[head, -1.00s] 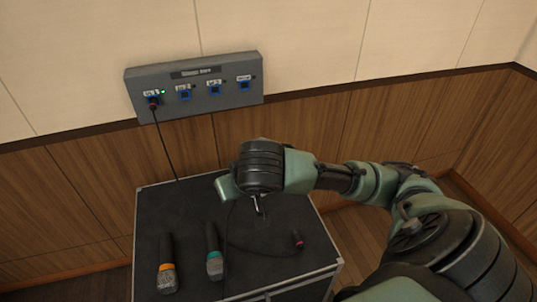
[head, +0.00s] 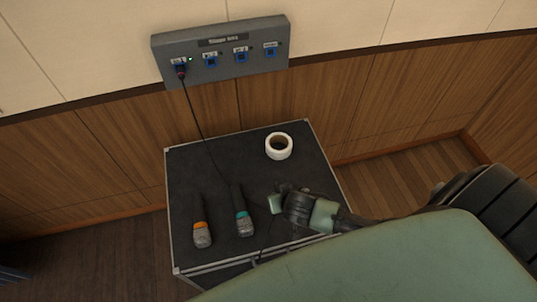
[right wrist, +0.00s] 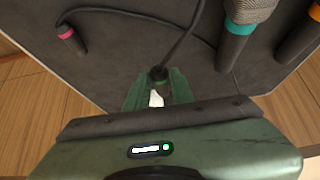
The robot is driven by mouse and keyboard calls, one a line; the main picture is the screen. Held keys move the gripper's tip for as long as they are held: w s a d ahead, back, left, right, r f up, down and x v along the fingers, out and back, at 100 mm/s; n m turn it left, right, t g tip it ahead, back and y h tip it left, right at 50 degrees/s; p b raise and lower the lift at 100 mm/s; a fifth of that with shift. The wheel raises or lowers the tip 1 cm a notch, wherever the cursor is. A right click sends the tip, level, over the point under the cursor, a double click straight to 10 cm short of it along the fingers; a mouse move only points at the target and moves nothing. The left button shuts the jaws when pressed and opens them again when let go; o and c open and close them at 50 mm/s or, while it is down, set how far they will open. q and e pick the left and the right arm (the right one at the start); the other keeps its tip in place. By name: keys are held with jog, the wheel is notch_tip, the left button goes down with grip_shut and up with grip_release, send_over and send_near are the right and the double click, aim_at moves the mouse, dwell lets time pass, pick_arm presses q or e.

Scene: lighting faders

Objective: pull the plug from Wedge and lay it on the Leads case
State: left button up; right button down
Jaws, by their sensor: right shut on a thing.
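My right gripper (head: 277,204) is low over the right front part of a black case (head: 225,165); I cannot read a Leads label on it. In the right wrist view the gripper (right wrist: 157,92) is shut on a dark plug with a green ring (right wrist: 158,74), whose cable runs away over the case top. A pink-ringed plug (right wrist: 66,33) lies on the case. Another plug (head: 181,73) sits in the leftmost socket of the grey wall panel (head: 222,68), its cable hanging to the case. Socket labels are too small to read. My left gripper is not in view.
A teal-ringed microphone (head: 243,222) and an orange-ringed one (head: 202,236) lie on the case's front left. A white tape roll (head: 278,147) lies at its back right. The case's middle is mostly clear. Wood panelling stands behind.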

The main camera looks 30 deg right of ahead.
jog(key=shift+s+d+f+b, duration=0.1)
jog(key=shift+s+f+b, duration=0.15)
jog(key=shift+f+b, duration=0.35)
jog(key=shift+s+d+f+b, duration=0.1)
jog(key=shift+s+f+b, duration=0.25)
jog(key=shift+f, duration=0.35)
notch_tip(320, 180, down, 4)
jog(key=b, duration=0.4)
jog(key=shift+w+r, duration=0.15)
jog(key=shift+f+b, duration=0.35)
jog(key=shift+f, duration=0.4)
jog(key=c, duration=1.1)
grip_release()
